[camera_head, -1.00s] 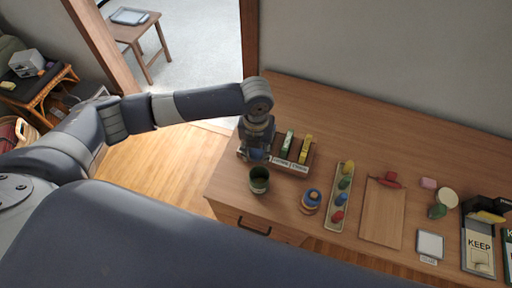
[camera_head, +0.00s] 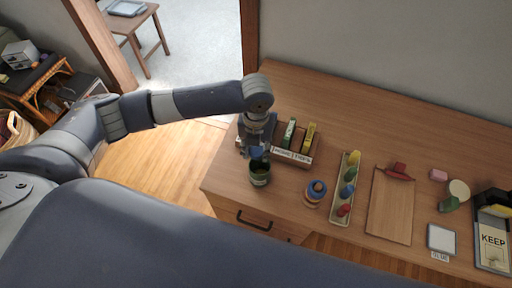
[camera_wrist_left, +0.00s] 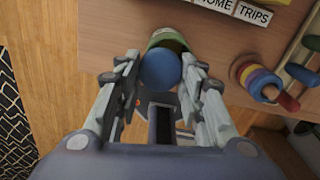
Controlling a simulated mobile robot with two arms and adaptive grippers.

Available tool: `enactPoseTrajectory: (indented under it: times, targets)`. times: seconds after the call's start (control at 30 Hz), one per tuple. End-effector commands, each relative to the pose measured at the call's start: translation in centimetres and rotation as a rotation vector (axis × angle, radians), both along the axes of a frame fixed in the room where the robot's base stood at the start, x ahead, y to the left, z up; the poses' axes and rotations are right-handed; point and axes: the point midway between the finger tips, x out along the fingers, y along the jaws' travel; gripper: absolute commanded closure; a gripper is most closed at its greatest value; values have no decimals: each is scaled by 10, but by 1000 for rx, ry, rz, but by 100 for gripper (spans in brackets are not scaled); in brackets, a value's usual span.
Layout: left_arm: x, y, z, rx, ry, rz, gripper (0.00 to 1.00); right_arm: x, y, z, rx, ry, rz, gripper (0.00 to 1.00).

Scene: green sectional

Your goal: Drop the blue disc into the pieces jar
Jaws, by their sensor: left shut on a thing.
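My left gripper (camera_head: 257,147) is shut on the blue disc (camera_head: 258,154), close above the mouth of the dark green pieces jar (camera_head: 260,176). In the left wrist view the blue disc (camera_wrist_left: 160,69) sits between the two fingertips of the left gripper (camera_wrist_left: 160,75). The rim of the green jar (camera_wrist_left: 167,37) shows just beyond the disc, which hides most of the jar. The jar stands upright near the left front edge of the wooden table (camera_head: 340,122). I cannot tell if the disc touches the rim. My right gripper is not in view.
A wooden rack (camera_head: 293,157) with labelled slots stands close behind the jar. To the right are a ring stacker (camera_head: 314,194), a tray of coloured pegs (camera_head: 337,213), and a wooden board (camera_head: 391,212). The table's front edge lies close to the jar.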

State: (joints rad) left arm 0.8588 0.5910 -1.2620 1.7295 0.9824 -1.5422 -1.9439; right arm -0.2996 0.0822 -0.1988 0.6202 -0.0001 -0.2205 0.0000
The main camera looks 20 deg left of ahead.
Motion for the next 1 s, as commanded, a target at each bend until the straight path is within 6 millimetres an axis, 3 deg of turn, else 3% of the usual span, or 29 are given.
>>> enactPoseTrajectory:
  times: [0.07, 0.1, 0.2, 0.63, 1.0]
  targets:
    - [0, 0, 1, 0, 0, 0, 76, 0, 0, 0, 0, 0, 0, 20]
    - [0, 0, 1, 0, 0, 0, 60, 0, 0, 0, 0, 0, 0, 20]
    - [0, 0, 1, 0, 0, 0, 41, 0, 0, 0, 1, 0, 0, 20]
    - [1, 0, 9, -2, -1, 0, 41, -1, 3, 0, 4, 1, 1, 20]
    - [1, -1, 82, -1, -4, -2, 41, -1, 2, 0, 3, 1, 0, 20]
